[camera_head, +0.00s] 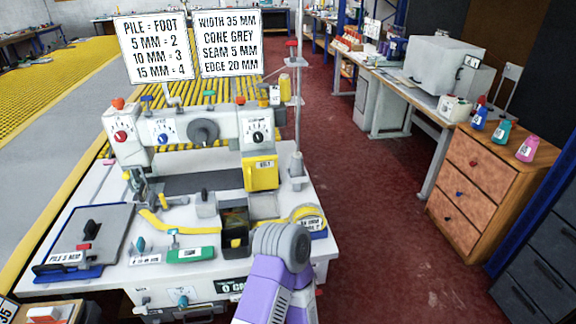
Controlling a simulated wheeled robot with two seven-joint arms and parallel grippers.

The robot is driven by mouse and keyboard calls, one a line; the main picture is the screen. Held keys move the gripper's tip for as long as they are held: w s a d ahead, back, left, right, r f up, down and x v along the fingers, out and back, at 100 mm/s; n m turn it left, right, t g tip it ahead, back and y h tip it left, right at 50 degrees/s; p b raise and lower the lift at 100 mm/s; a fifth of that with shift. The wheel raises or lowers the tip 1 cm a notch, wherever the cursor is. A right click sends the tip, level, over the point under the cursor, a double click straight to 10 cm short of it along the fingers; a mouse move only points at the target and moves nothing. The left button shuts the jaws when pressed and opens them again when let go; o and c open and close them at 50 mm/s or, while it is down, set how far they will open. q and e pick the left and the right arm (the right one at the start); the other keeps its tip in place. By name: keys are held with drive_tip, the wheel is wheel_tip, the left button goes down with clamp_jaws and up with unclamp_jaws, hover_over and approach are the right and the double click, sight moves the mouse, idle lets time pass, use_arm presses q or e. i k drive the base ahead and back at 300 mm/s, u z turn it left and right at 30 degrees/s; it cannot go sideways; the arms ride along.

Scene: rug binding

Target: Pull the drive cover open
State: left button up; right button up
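A yellow cover (260,173) with a small white label sits on the right end of the sewing machine head (185,132), below a dial. It looks closed, and I take it to be the drive cover. The label is too small to read surely. One of my purple arms rises from the bottom edge, and its grey round joint stands in front of the machine table's front right part. No gripper fingers show on it. My other arm is out of view.
A thin thread stand (298,110) rises right of the cover. Red floor (375,240) is free to the right.

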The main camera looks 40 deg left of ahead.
sight(260, 173)
drive_tip(key=u, duration=2.05)
drive_tip(key=k, duration=0.6)
drive_tip(key=u, duration=0.8)
drive_tip(key=i, duration=1.2)
drive_tip(key=z, duration=0.75)
